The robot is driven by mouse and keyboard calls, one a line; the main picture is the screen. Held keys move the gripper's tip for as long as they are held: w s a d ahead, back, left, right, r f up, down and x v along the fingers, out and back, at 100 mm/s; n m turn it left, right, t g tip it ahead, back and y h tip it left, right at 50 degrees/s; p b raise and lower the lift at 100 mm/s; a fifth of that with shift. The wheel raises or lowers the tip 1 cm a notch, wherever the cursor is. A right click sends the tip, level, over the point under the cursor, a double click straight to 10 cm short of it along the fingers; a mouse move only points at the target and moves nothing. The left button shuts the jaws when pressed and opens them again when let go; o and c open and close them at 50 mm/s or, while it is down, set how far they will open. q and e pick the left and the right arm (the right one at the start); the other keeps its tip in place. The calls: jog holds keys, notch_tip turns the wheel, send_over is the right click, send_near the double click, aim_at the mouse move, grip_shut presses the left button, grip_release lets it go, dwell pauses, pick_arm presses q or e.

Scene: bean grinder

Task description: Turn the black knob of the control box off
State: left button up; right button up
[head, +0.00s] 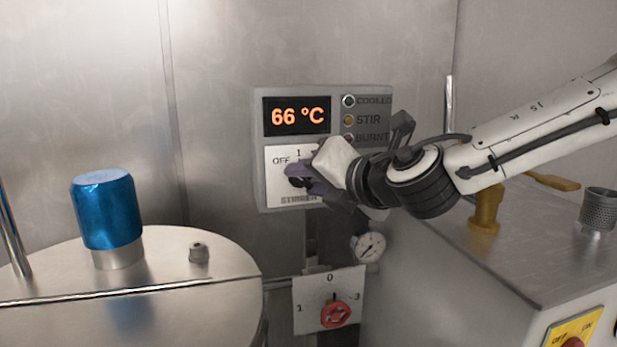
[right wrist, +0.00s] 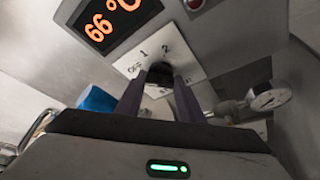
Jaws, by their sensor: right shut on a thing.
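The control box (head: 260,188) is mounted on the metal wall, with an orange "66 °C" display (head: 297,116). Its white plate with "OFF" and "1" (head: 280,160) sits below the display; in the right wrist view the plate reads "OFF", "1" and "2" (right wrist: 189,57). The black knob (right wrist: 160,73) is on this plate, between the purple fingers of my right gripper (right wrist: 160,92). My right gripper (head: 302,180) is shut on the knob. The knob's pointer is mostly hidden, so its setting cannot be told. My left gripper is not in view.
A blue-capped metal vessel (head: 108,215) stands at the left. Below the box are a pressure gauge (head: 368,247) and a red knob (head: 335,314) on a white plate. A steel-topped cabinet (head: 530,250) with a brass valve (head: 486,210) is at the right.

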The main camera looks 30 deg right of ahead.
jog(key=o, duration=1.1)
jog(key=shift+c, duration=0.2)
jog(key=v, duration=1)
jog(key=shift+s, duration=0.15)
